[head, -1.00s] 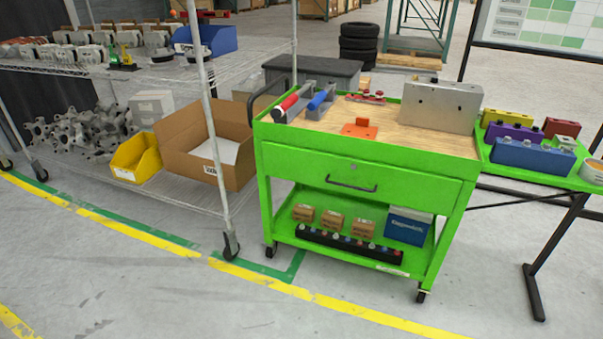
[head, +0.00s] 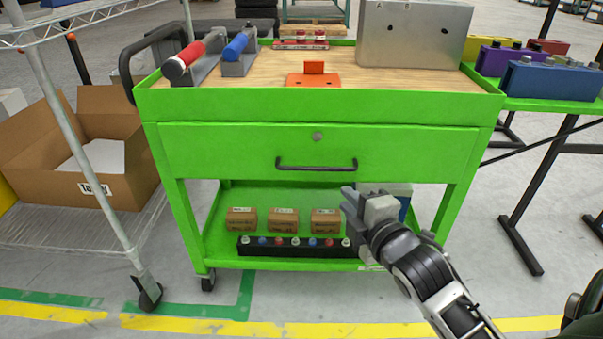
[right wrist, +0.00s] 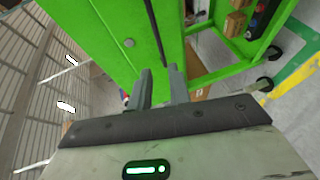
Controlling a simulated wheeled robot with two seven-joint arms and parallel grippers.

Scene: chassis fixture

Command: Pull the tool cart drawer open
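The green tool cart (head: 320,104) stands straight ahead. Its drawer (head: 230,150) is shut, flush with the cart front, with a round lock above a black bar handle (head: 316,168). My right gripper (head: 347,198) is just below the handle's right end in the head view, apart from it. In the right wrist view the fingers (right wrist: 161,80) are open with an empty gap, pointing toward the drawer front (right wrist: 92,35). The dark handle (right wrist: 155,30) lies beyond the fingertips there. My left gripper is not in view.
The cart's lower shelf holds small cardboard boxes (head: 283,221) and a black strip (head: 270,246). Clamps, an orange bracket (head: 313,78) and a metal block (head: 414,36) are on top. A wire rack stands left, a green table right. The floor in front is clear.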

